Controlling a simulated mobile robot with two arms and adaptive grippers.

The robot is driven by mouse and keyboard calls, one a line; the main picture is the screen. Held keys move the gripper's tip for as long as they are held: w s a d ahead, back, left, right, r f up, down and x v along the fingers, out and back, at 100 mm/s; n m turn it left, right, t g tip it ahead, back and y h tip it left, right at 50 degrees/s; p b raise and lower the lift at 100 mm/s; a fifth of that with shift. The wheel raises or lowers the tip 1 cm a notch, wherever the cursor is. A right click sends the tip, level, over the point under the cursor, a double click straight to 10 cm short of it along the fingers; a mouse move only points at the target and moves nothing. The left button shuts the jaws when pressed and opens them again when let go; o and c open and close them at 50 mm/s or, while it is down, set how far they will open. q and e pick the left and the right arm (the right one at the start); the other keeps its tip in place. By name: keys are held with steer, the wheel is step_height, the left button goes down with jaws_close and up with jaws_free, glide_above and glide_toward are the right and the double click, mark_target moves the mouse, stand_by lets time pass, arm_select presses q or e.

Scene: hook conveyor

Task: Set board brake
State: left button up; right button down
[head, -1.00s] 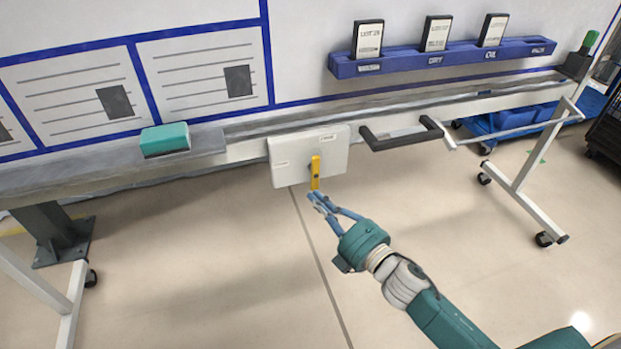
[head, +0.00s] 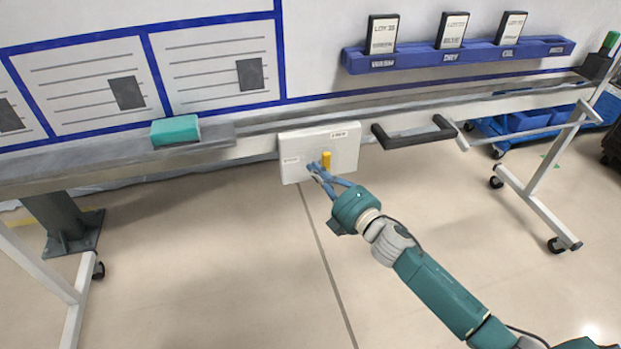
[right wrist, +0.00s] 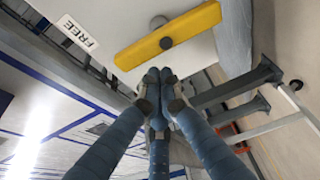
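The brake box is a white plate (head: 345,150) fixed to the board's lower rail. Its yellow lever (head: 326,158) points up and down in the head view, its lower part partly hidden by my fingers. In the right wrist view the lever (right wrist: 190,32) turns on a grey round pivot, and a "FREE" label (right wrist: 78,32) is near one end. My right gripper (head: 314,168) has its fingertips just left of the lever, in front of the plate. In the right wrist view its fingertips (right wrist: 158,78) are together, empty, and close to the lever; contact is unclear. My left gripper is out of view.
A dark handle (head: 412,138) sticks out right of the plate. A teal eraser (head: 175,130) lies on the grey ledge (head: 110,163). A blue rack (head: 465,58) holds labelled cards above. White wheeled legs (head: 535,195) stand right. The floor below is clear.

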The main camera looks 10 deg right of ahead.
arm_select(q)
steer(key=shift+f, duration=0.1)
arm_select(e)
steer(key=shift+d, duration=0.35)
